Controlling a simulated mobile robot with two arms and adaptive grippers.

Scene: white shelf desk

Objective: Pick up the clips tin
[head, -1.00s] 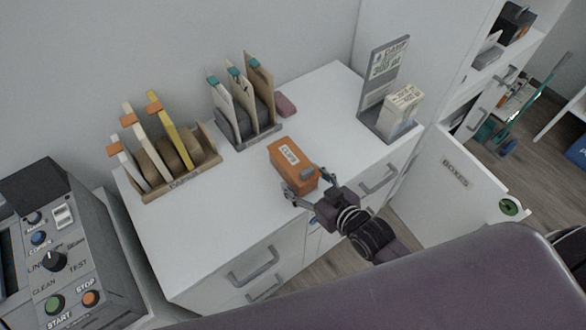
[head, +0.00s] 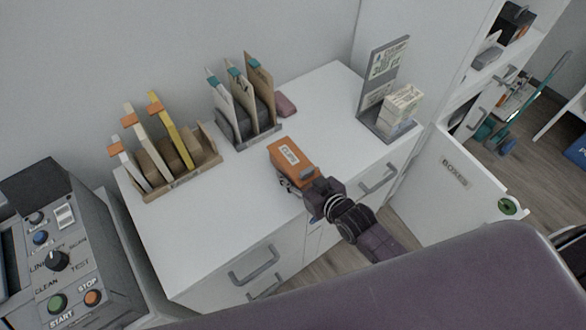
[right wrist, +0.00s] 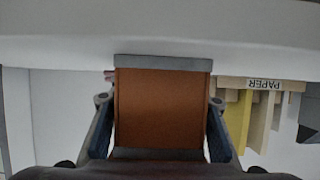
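The clips tin (head: 287,152) is an orange box with a white "CLIPS" label, at the front middle of the white desk. My right gripper (head: 297,181) reaches it from the front, with its fingers around the tin's near end. In the right wrist view the tin (right wrist: 162,108) fills the space between the two fingers of the gripper (right wrist: 160,104). The fingertips lie very close to both sides. I cannot tell whether they press on it, or whether the tin is clear of the desk. My left gripper is not in view.
A wooden paper rack (head: 187,177) and a grey file rack (head: 245,142) stand behind the tin. A pink block (head: 286,105) lies beside the grey rack. A grey stand (head: 378,113) with small boxes is at right. A control panel (head: 62,262) is at left. The desk's left front is clear.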

